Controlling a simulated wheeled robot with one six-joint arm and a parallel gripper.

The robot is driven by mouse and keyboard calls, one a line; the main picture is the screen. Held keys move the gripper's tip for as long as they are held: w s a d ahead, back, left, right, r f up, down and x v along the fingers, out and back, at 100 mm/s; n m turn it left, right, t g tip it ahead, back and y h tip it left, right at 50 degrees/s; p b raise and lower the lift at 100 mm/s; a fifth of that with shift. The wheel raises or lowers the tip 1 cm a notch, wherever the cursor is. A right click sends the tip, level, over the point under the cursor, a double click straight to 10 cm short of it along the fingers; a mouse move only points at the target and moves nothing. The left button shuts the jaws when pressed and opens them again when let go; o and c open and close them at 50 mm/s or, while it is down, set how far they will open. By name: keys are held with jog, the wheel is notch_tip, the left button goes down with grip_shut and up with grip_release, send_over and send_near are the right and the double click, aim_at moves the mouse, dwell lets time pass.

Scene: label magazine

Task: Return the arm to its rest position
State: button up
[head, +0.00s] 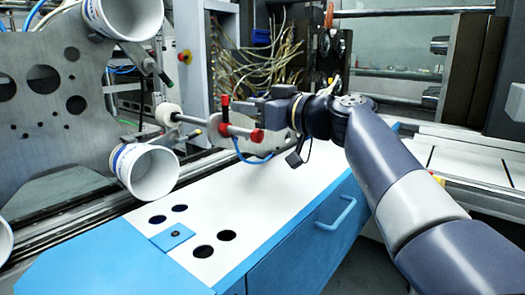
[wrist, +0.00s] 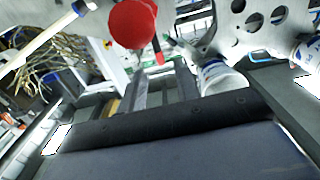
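My arm reaches in from the right in the head view, over the white-topped blue cabinet (head: 262,190). My gripper (head: 238,118), with red parts at its end, is held above the cabinet's far left part. Whether its fingers are apart or together is unclear. No held object can be made out. In the wrist view a round red part (wrist: 132,23) shows close to the camera at the top, and a dark blue-grey surface fills the bottom.
A grey plate (head: 50,100) with holes carries white cups (head: 148,172) left of my gripper. A white roller on a rod (head: 168,115) is close to the gripper's left. Loose cables (head: 258,62) hang behind.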

aim_at(227, 103)
jog(key=x, duration=0.5)
jog(key=shift+w+a, duration=0.15)
jog(key=shift+a, duration=0.1)
jog(key=m+p, duration=0.1)
jog(key=p, duration=0.1)
jog(key=d+m+p, duration=0.1)
jog(key=p, duration=0.1)
jog(key=shift+w+d, duration=0.15)
jog(key=shift+w, duration=0.15)
jog(key=shift+d+p, duration=0.1)
jog(key=shift+p, duration=0.2)
